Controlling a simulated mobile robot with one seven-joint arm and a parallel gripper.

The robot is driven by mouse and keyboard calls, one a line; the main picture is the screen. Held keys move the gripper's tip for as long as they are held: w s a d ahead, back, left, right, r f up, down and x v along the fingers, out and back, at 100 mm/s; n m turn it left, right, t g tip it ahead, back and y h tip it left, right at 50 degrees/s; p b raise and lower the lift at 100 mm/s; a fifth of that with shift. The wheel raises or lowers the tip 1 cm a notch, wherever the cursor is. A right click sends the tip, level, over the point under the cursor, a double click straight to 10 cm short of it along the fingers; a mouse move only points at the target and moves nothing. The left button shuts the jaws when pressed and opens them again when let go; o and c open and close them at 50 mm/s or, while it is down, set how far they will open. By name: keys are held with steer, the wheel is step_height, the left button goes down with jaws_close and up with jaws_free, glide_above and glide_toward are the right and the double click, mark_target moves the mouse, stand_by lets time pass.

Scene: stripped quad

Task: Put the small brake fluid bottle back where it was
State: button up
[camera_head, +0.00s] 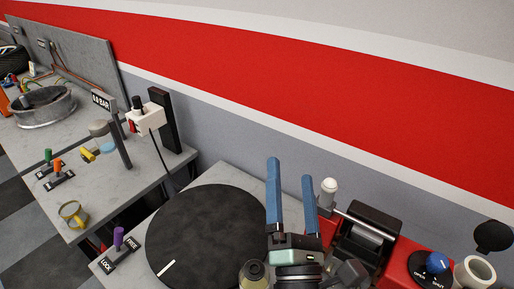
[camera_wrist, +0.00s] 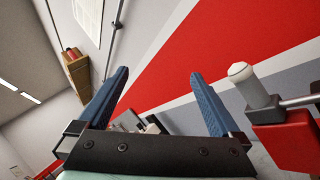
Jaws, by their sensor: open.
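My gripper (camera_head: 290,170) is open and empty, its two blue fingers pointing up above the right edge of the round black plate. In the wrist view the fingers (camera_wrist: 159,73) stand apart with nothing between them. A small pale yellowish bottle-like object with a dark round top (camera_head: 255,276) shows at the bottom of the head view, left of my gripper's base. I cannot tell if it is the brake fluid bottle. A tiny white bottle-like object (camera_head: 32,69) stands far back on the left bench, too small to identify.
The round black plate (camera_head: 205,235) lies on the near bench, mostly bare. A red machine (camera_head: 400,262) with a white-knobbed lever (camera_head: 328,190) stands to the right, close to my gripper.

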step_height(320, 180, up, 21)
steer(key=s+d+m+t+h, duration=0.25)
steer(key=m+h, duration=0.55)
steer(key=m, duration=1)
steer(key=s+a+r+m+t+y, duration=0.1)
steer(key=s+a+r+m+y, duration=0.2)
steer(key=r, duration=0.4)
steer(key=s+a+r+m+t+y, duration=0.1)
steer(key=s+a+r+m+y, duration=0.2)
steer(key=r, duration=0.4)
steer(key=a+m+y, duration=0.1)
steer(key=a+m, duration=0.1)
steer(key=shift+s+m+y, duration=0.25)
steer(key=shift+m+y, duration=0.05)
steer(key=shift+f+t, duration=0.1)
steer(key=shift+t, duration=0.15)
